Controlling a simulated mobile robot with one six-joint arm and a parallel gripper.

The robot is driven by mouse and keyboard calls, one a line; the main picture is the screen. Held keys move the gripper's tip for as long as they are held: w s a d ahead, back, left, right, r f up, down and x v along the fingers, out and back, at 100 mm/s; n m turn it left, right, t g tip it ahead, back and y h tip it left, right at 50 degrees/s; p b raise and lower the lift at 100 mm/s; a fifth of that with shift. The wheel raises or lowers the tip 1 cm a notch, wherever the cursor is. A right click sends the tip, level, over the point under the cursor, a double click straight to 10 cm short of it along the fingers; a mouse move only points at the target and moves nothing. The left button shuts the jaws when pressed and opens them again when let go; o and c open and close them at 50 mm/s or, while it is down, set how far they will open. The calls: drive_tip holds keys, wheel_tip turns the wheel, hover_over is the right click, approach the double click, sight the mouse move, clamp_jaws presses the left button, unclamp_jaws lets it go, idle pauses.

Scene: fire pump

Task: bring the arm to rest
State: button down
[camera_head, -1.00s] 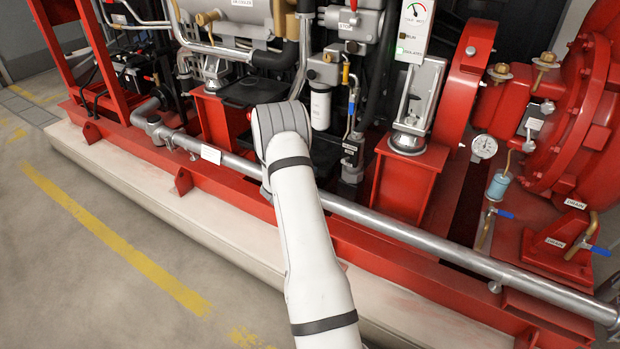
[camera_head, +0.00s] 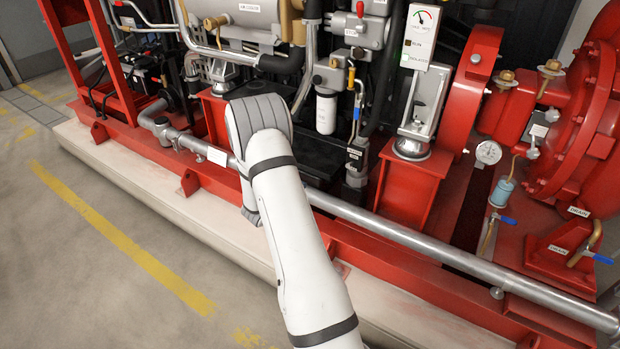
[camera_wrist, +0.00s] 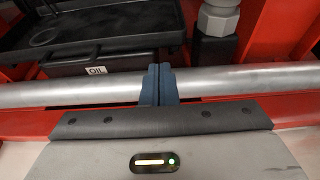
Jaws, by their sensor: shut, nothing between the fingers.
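My white arm (camera_head: 295,240) reaches forward over the near side of the red pump skid in the head view, bent at its grey joint (camera_head: 260,118). My gripper is hidden behind the arm there. In the wrist view my gripper (camera_wrist: 159,70) shows its two blue fingers pressed together, with nothing between them. The fingers stand in front of the grey pipe (camera_wrist: 230,82); I cannot tell whether they touch it.
The long grey pipe also runs along the skid's front in the head view (camera_head: 420,243). A black box labelled OIL (camera_wrist: 95,66) lies beyond it. Valves with blue handles (camera_head: 598,258) stand at the right. The floor (camera_head: 90,285) at the left is clear.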

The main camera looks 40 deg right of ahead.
drive_tip(key=s+a+r+m+g+y+p, duration=0.1)
drive_tip(key=s+a+r+m+g+p, duration=0.25)
drive_tip(key=r, duration=0.55)
drive_tip(key=s+a+r+m+y+p, duration=0.15)
drive_tip(key=s+r+m+p, duration=0.35)
drive_tip(key=r, duration=0.5)
drive_tip(key=s+a+r+m+g+p, duration=0.2)
drive_tip(key=s+a+r+m+p, duration=0.25)
drive_tip(key=r, duration=0.45)
drive_tip(key=s+a+r+m+t+y+p, duration=0.1)
drive_tip(key=s+a+r+m+y+p, duration=0.3)
drive_tip(key=s+a+r+p, duration=0.3)
drive_tip(key=s+a+r+m+t+y+p, duration=0.1)
drive_tip(key=s+a+r+m+y+p, duration=0.4)
drive_tip(key=s+a+r, duration=0.5)
drive_tip(key=a+r+y+p, duration=0.2)
drive_tip(key=a+r+p, duration=0.1)
drive_tip(key=r, duration=0.3)
drive_tip(key=shift+s+a+t, duration=0.2)
drive_tip(key=shift+s+t, duration=0.05)
drive_tip(key=shift+t, duration=0.1)
